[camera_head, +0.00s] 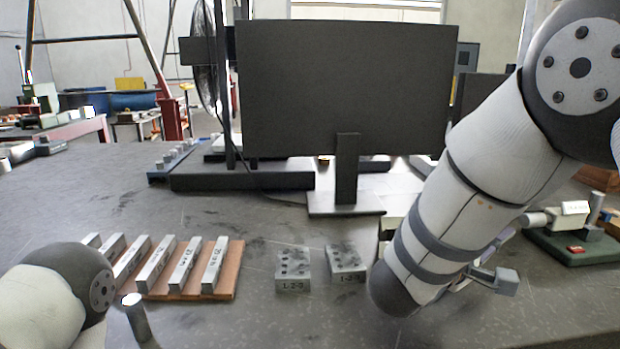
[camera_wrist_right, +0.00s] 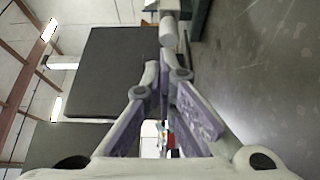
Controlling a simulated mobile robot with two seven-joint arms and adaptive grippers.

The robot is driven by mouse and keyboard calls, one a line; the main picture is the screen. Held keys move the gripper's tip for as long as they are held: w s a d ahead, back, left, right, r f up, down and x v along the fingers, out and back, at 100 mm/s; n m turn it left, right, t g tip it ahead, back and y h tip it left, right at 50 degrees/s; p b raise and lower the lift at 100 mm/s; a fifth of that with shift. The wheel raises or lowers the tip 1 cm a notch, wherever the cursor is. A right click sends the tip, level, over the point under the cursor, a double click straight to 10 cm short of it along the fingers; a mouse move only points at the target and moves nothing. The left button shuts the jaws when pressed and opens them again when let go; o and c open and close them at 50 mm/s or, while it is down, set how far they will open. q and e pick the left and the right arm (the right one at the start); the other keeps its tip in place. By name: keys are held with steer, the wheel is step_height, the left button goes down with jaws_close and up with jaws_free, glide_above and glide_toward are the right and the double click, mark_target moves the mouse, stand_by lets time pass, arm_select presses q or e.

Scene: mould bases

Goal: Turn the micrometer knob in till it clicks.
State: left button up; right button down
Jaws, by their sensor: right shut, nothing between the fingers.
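The micrometer stand (camera_head: 575,245) has a dark green base at the right of the head view, with a white block on it. The micrometer knob (camera_head: 537,220), a light grey cylinder, sticks out to the left. In the wrist view, what looks like the knob (camera_wrist_right: 168,32) lies just ahead of my right fingertips. My right gripper (camera_wrist_right: 166,62) is shut with nothing between its fingers; I cannot tell whether the tips touch the knob. In the head view my right arm hides much of the gripper. My left gripper is not in view.
Several steel bars lie on a brown board (camera_head: 228,291) at the left. A short steel cylinder (camera_head: 136,318) stands in front of it. Two drilled blocks (camera_head: 292,270) sit mid-table. A dark monitor (camera_head: 345,90) stands behind. The front middle of the table is clear.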

steer(key=shift+d, duration=0.2)
glide_toward(545, 218)
steer(key=shift+x, duration=2.25)
steer(key=shift+r, duration=0.1)
steer(key=shift+f, duration=1.1)
steer(key=shift+w, duration=0.1)
steer(key=shift+f, duration=0.1)
